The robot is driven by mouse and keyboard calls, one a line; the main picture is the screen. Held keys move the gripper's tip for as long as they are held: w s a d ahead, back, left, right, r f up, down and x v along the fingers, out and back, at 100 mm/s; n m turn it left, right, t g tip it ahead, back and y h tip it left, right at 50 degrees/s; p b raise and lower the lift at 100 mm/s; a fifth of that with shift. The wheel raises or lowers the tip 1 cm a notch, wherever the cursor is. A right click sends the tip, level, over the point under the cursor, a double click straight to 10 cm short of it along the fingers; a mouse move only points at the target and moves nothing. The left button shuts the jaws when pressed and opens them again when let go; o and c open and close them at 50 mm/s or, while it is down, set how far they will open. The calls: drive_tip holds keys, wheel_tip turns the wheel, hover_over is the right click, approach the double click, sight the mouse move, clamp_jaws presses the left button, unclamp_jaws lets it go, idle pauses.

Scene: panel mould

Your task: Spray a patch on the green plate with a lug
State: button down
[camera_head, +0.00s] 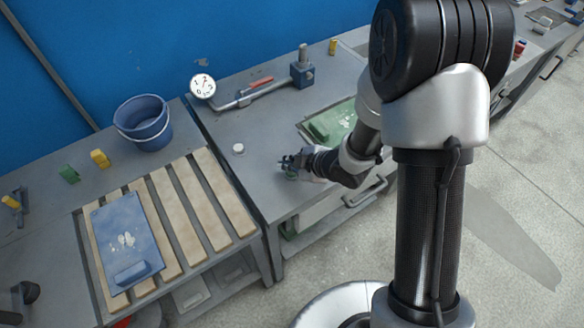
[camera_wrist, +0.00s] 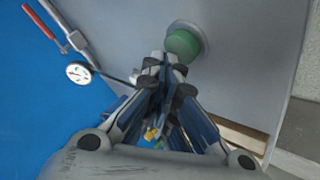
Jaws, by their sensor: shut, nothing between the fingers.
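The green plate (camera_head: 340,118) lies on the grey bench behind my forearm, with a raised green block, its lug (camera_head: 319,130), near its left end. Pale splotches mark its face, and my arm hides part of its right side. My gripper (camera_head: 284,161) is shut and empty over the bench's front part, left of and nearer than the plate. In the wrist view my gripper's fingertips (camera_wrist: 165,62) are together just short of a round green object (camera_wrist: 183,43) with a grey ring around it. I cannot tell whether they touch it. No sprayer is clearly recognisable.
A blue plate (camera_head: 118,222) with pale splotches lies on a slatted rack (camera_head: 210,205) at left. A blue bucket (camera_head: 143,124), a dial gauge (camera_head: 202,86) on a metal bar and a small white disc (camera_head: 238,148) stand around. Bare bench lies between disc and green plate.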

sight(290, 172)
drive_tip(key=shift+f, duration=0.1)
idle(0.6)
drive_tip(key=shift+f+b, duration=0.35)
drive_tip(key=shift+b, duration=0.1)
idle(0.4)
drive_tip(key=shift+r+p, duration=0.3)
drive_tip(key=shift+r, duration=0.15)
drive_tip(key=shift+r, duration=0.1)
wheel_tip(290, 172, up, 6)
drive_tip(key=p, duration=0.5)
idle(1.8)
